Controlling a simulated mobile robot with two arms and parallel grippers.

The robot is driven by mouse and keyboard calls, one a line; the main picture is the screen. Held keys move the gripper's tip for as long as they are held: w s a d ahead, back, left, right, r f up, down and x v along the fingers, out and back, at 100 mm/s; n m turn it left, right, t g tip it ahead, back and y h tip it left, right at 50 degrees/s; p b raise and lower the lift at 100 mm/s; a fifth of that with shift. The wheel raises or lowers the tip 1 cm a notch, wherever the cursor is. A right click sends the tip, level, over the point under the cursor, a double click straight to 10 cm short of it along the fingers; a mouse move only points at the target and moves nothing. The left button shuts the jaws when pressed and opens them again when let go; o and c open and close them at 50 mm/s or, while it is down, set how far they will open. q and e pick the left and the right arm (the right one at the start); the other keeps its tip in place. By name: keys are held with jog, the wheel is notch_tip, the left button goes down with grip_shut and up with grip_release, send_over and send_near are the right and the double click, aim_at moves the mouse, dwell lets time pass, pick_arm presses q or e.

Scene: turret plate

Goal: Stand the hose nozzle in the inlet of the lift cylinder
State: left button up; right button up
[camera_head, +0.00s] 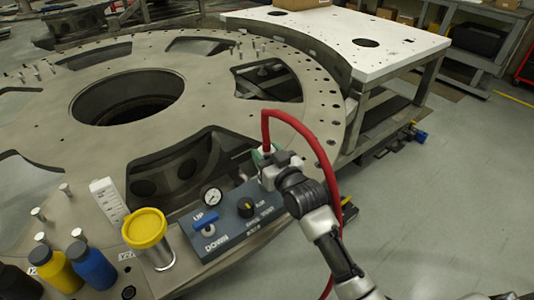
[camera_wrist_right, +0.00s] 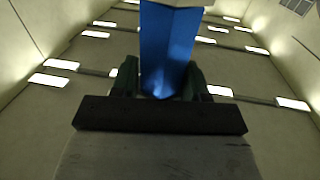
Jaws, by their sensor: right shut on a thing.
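My right gripper (camera_head: 266,156) is by the far right corner of the control panel, above the turret plate's edge. A red hose (camera_head: 302,124) rises from its fingers, bends over and runs down behind my right arm. The hose's nozzle end is mostly hidden in the grip. In the right wrist view the dark green fingers (camera_wrist_right: 162,88) are closed on a blue piece (camera_wrist_right: 168,48), apparently part of the nozzle. A metal cylinder with a yellow top (camera_head: 146,228) stands left of the panel; it may be the lift cylinder, but its inlet is not clear. My left gripper is out of view.
Yellow (camera_head: 58,272) and blue bottles (camera_head: 92,266) and a white block (camera_head: 108,196) stand at left. The turret plate (camera_head: 200,108) has openings and upright pins. A white-topped table (camera_head: 400,48) stands behind.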

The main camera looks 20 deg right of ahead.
jog(key=shift+f+b, duration=0.5)
jog(key=shift+f, duration=0.3)
dwell(0.9)
jog(key=o, duration=1.2)
jog(key=shift+c, duration=0.2)
jog(key=shift+s+f, duration=0.1)
